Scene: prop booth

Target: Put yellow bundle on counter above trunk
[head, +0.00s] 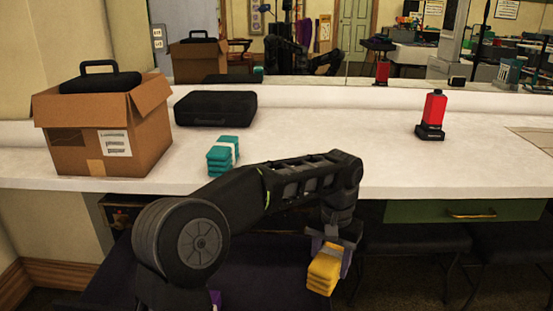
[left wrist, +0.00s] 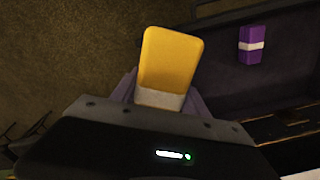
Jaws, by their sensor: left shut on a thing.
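The yellow bundle (head: 324,268) is in my left gripper (head: 335,243), low in front of the white counter (head: 330,125) and below its top. In the left wrist view the yellow bundle (left wrist: 172,60), with a pale band, stands up between the fingers of my left gripper (left wrist: 160,97), which are shut on it. The dark trunk (head: 90,275) is below the counter at the lower left, partly hidden by my arm. The left wrist view shows the dark trunk interior (left wrist: 215,65) with a purple bundle (left wrist: 251,45) in it. My right gripper is not in view.
On the counter stand a cardboard box (head: 100,125) with a black case on top, a flat black case (head: 215,107), a teal bundle (head: 222,155) and a red-and-black device (head: 433,115). The counter middle is clear. A mirror runs behind. Dark stools (head: 415,243) stand below right.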

